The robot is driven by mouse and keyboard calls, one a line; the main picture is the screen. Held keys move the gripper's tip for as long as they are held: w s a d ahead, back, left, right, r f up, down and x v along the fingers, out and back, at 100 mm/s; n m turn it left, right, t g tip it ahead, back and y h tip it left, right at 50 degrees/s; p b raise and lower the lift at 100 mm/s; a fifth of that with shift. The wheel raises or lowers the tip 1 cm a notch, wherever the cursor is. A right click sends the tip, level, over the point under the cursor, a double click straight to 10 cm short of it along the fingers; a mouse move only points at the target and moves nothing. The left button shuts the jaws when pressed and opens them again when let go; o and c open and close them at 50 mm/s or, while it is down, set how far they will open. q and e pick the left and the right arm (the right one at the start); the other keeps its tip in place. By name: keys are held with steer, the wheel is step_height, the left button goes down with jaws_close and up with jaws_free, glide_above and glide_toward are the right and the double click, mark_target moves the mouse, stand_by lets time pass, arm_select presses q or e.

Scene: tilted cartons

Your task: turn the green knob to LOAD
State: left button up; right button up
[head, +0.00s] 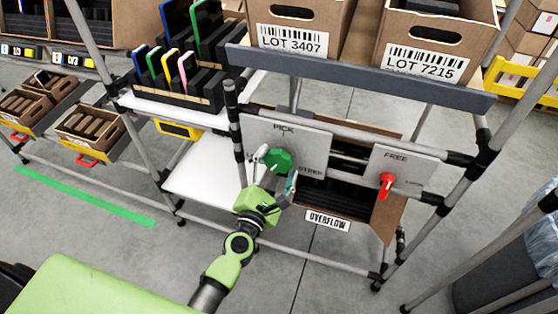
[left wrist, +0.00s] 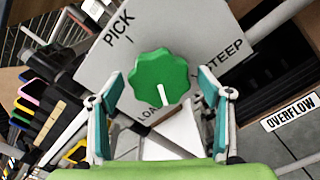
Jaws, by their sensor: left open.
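The green knob (head: 280,160) sits on a grey panel (head: 257,132) marked PICK and STEEP. My left gripper (head: 277,168) is open in front of the knob. In the left wrist view its teal-padded fingers (left wrist: 160,108) stand apart, one on each side below the knob, with gaps showing. My right gripper is not in view.
A second panel marked FREE (head: 400,160) carries a red knob (head: 387,182) to the right. A grey rail (head: 350,76) runs above, below the LOT cartons. A dark-filled carton (head: 388,222) sits behind the panels, near an OVERFLOW label (head: 327,221). A white shelf (head: 205,172) lies left.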

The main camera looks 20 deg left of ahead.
arm_select(q)
steer(key=s, duration=1)
steer(key=shift+a, duration=0.2)
steer(key=shift+s, duration=0.1)
steer(key=s+f+m+g+h, duration=0.1)
steer(key=s+f+m+g, duration=0.55)
steer(key=f, duration=0.85)
steer(key=s+f+m+g+h, duration=0.1)
steer(key=s+f+m, duration=0.2)
steer(key=f+m, duration=0.95)
steer(key=s+a+f+m+g+y, duration=0.1)
steer(key=s+a+f+m+g, duration=0.1)
steer(key=s+f, duration=0.5)
steer(key=s+a+f+m+g, duration=0.2)
steer(key=s+f+m+g, duration=0.2)
steer(key=s+f, duration=0.4)
steer(key=s+a+f+m+g+y, duration=0.1)
steer(key=s+f+m, duration=0.4)
steer(key=s, duration=0.9)
step_height(320, 180, down, 3)
steer(key=shift+s+a+f+g+y+p, duration=0.2)
steer(key=shift+s+a+g+y+p, duration=0.3)
steer(key=shift+g, duration=0.75)
steer(key=shift+w+a, duration=0.1)
steer(key=shift+w, duration=0.15)
